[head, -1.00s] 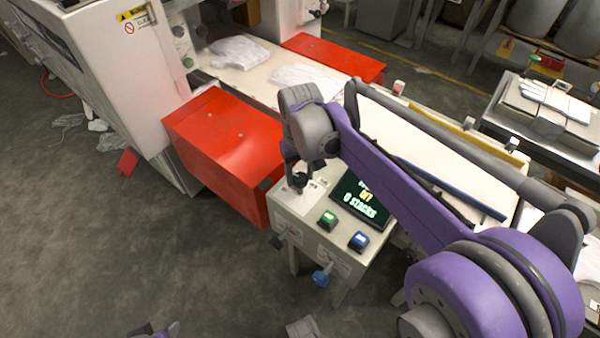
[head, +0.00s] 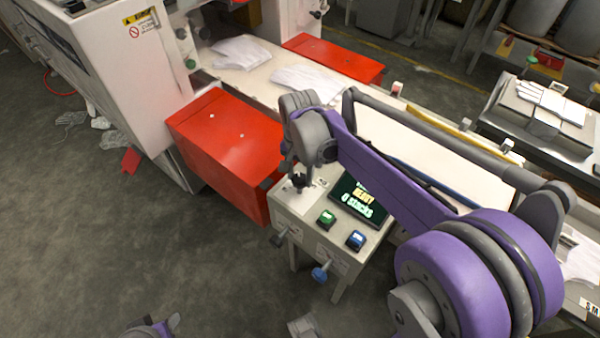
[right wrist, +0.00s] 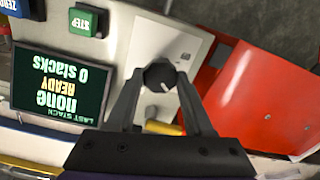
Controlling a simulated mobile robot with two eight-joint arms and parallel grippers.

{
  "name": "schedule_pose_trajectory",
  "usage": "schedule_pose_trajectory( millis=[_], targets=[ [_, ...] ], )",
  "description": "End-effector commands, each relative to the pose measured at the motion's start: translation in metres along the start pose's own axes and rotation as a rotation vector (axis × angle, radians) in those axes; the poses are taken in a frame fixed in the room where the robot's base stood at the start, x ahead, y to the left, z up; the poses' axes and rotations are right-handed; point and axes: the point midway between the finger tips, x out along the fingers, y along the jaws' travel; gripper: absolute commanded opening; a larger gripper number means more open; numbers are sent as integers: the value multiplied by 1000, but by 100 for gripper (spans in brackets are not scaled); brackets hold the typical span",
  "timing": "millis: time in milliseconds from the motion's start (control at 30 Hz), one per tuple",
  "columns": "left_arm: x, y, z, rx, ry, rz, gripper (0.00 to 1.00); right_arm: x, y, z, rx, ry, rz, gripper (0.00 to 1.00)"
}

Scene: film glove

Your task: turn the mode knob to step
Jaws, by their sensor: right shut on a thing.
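The mode knob (right wrist: 158,76) is dark and round with a short white pointer mark, on the pale top of the control box (head: 290,207). My right gripper (right wrist: 160,88) is shut on the knob, one finger on each side. In the head view the right gripper (head: 298,170) reaches down to the box's far left corner and partly hides the knob. The knob's position labels are too small to read. The screen (right wrist: 62,82) reads "LAST STACK none READY 0 stacks", upside down in the wrist view.
A green STEP button (head: 326,219) and a blue button (head: 356,240) sit in front of the screen. A blue-handled part (head: 321,273) sticks out of the box's front. A red cover (head: 228,140) stands close to the left. Open floor lies front left.

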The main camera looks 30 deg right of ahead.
Motion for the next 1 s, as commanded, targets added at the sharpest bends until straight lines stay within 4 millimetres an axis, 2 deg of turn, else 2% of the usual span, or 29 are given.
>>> schedule_pose_trajectory(
  millis=[300, 867, 900, 1000],
  targets=[
    [-4, 0, -2, 0, 1, 0, 50, -1, 0, 0, 136, 1, 0, 0],
    [-4, 0, -2, 0, 1, 0, 50, -1, 0, -1, 167, 1, -1, 0],
    [-4, 0, -2, 0, 1, 0, 50, -1, 0, -1, 167, 1, -1, 54],
    [-4, 0, -2, 0, 1, 0, 50, -1, 0, 0, 167, 1, -1, 72]
  ],
)
